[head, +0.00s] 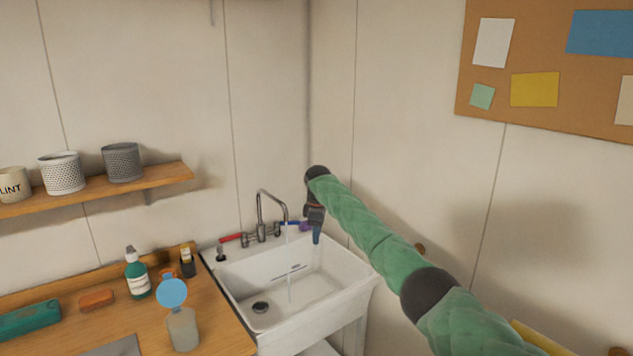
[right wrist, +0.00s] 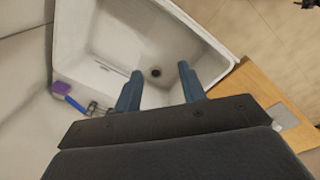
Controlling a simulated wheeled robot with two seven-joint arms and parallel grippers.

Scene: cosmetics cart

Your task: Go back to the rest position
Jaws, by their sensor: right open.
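My right arm, in a green sleeve, reaches in from the lower right of the head view. My right gripper (head: 316,236) points down over the right back part of the white sink (head: 350,284). In the right wrist view its two blue fingers (right wrist: 158,82) are apart, with nothing between them. The sink basin and its dark drain (right wrist: 156,72) show beyond the fingers. My left gripper is not in view.
A tap (head: 262,214) with red and blue levers stands at the sink's back; a thin water stream seems to run. A purple thing (right wrist: 62,88) lies beside the blue lever. A wooden counter (head: 220,330) at left holds bottles. A shelf (head: 165,176) holds cups.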

